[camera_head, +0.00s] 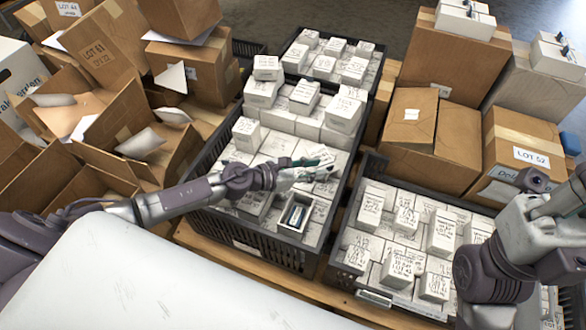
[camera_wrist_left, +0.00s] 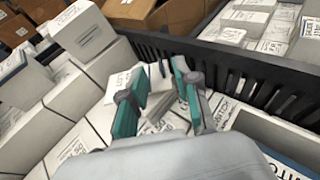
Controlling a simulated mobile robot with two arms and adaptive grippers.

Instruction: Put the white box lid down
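An open white box (camera_head: 296,212) with a dark and blue item inside stands among closed white boxes in the middle black crate (camera_head: 262,252). My left gripper (camera_head: 312,168) is above that crate, just beyond the open box. In the left wrist view its teal fingers (camera_wrist_left: 166,68) are apart and lean inward. Small white surfaces show between the tips, but I cannot tell if the box lid is held there or lies behind. My right arm is at the right edge; its gripper's fingers are not clear.
A second black crate of white boxes (camera_head: 374,298) stands to the right, and another (camera_head: 325,62) behind. Open brown cartons (camera_head: 92,110) crowd the left, and stacked cartons (camera_head: 522,150) the right. The crates are nearly full, with little free room.

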